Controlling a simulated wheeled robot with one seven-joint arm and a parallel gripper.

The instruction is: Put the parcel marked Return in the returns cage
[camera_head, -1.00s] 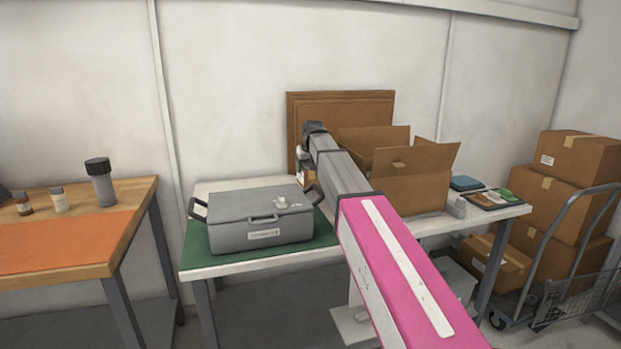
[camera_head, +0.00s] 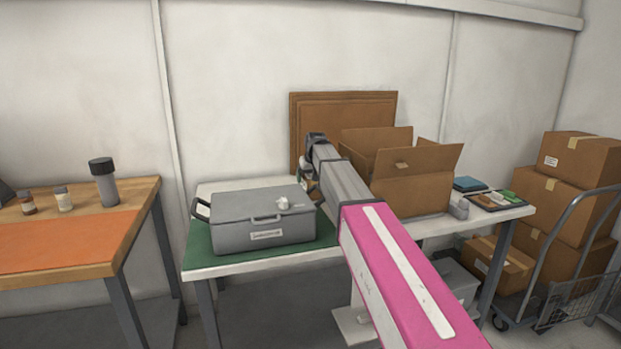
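My gripper (camera_head: 312,190) is at the far end of my pink and grey arm, over the white table between a grey lidded case and an open carton. No parcel with a readable Return mark shows. A carton with a white label (camera_head: 491,266) lies low under the table's right end. A wire cage (camera_head: 572,306) shows at the lower right edge; I cannot tell if it is the returns cage.
The grey case (camera_head: 262,221) sits on a green mat on the white table (camera_head: 262,263). The open carton (camera_head: 412,190) stands behind my arm. Stacked boxes (camera_head: 577,200) stand on a trolley at right. A wooden bench (camera_head: 130,220) with bottles is at left, a gap between it and the table.

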